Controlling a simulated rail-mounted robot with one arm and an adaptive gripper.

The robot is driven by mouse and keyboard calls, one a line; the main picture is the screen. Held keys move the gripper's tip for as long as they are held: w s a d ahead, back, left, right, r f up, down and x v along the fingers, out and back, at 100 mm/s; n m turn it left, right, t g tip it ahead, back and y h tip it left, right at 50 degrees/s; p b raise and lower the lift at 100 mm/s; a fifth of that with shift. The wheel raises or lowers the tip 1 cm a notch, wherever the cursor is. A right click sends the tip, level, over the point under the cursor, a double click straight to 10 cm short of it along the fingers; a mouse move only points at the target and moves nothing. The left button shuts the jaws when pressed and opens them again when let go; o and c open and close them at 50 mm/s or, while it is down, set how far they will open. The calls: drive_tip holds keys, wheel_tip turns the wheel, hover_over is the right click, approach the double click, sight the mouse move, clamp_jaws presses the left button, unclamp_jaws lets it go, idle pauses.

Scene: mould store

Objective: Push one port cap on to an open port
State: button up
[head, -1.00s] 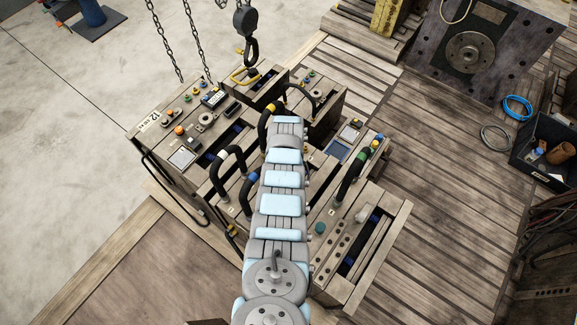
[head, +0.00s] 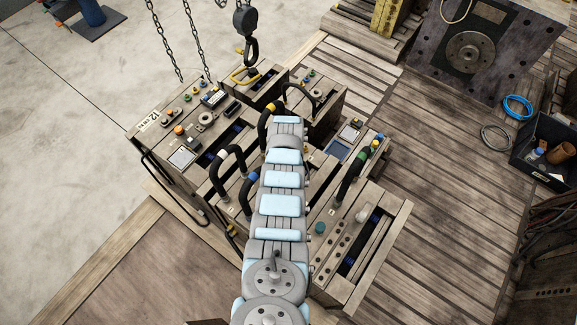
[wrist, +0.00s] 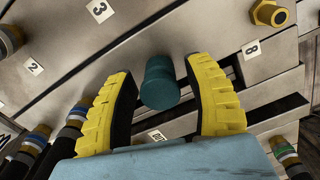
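In the wrist view a teal cap (wrist: 160,84) sits between the two yellow fingers of my gripper (wrist: 164,100). The fingers stand apart on either side of the cap, with narrow gaps showing, so my gripper looks open around it. The cap is over the metal face of the mould (wrist: 225,20); its lower end and any port under it are hard to make out. A brass port fitting (wrist: 270,13) shows at the upper right, near the label 8. In the head view my arm hides my gripper. A teal cap-like piece (head: 320,228) shows on the mould's right part.
Black hoses with coloured bands (head: 229,160) arch over the mould. A hoist hook (head: 250,50) and chains hang behind it. A black bin (head: 545,150) and a blue coil (head: 517,107) lie at the right. The plank floor right of the mould is mostly clear.

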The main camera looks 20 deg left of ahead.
drive_tip(key=shift+r, duration=0.1)
wheel_tip(320, 180, up, 12)
idle(1.0)
drive_tip(key=shift+w, duration=0.1)
idle(0.5)
